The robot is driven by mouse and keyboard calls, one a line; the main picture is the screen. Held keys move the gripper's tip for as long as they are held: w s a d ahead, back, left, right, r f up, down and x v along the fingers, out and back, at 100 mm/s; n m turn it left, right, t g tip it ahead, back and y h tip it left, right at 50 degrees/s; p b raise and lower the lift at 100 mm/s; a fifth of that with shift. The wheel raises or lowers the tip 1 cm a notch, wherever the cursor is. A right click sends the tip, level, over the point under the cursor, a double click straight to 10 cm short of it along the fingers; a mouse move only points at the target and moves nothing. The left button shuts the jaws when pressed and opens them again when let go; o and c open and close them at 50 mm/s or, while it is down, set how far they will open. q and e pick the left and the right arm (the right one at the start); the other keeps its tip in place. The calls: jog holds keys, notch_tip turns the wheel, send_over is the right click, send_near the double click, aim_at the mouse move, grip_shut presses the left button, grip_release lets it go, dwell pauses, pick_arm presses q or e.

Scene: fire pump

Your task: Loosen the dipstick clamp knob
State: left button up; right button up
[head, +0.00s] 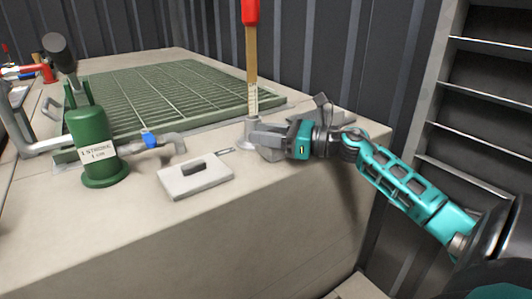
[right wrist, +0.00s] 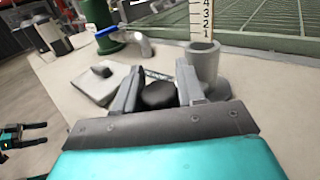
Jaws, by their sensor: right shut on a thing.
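The dipstick (head: 252,62) is a tan strip with a red top and a numbered scale low down. It stands upright in a grey tube on the tank top, and its scale also shows in the right wrist view (right wrist: 201,22). The dark round clamp knob (right wrist: 158,95) is beside the grey tube (right wrist: 204,65). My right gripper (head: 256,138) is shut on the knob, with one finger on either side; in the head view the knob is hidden. My left gripper (right wrist: 36,134) is far off at the lower left of the right wrist view, fingers apart and empty.
A light hatch plate (head: 197,177) with a dark handle lies left of the gripper. A green hand pump (head: 95,145) and a blue valve handle (head: 150,139) stand farther left. A green grating (head: 170,90) lies behind. Shelves (head: 475,110) stand at the right.

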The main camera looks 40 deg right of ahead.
jog(key=shift+n+g+y+b, duration=0.35)
jog(key=shift+n+g+y, duration=0.6)
jog(key=shift+y, duration=0.25)
jog(key=n+g+y, duration=0.2)
jog(key=g, duration=0.1)
jog(key=shift+s+a+r+n+y, duration=0.15)
jog(key=shift+n+y, duration=0.2)
jog(key=shift+y, duration=0.05)
jog(key=n+g+y, duration=0.1)
jog(key=g, duration=0.1)
jog(key=n+g+y, duration=0.1)
jog(key=n+g, duration=0.2)
jog(key=g, duration=0.2)
jog(key=shift+s+a+n+y, duration=0.25)
jog(key=shift+s+n+y, duration=0.15)
jog(key=shift+g, duration=0.25)
jog(key=o, duration=1)
jog(key=shift+c, duration=0.2)
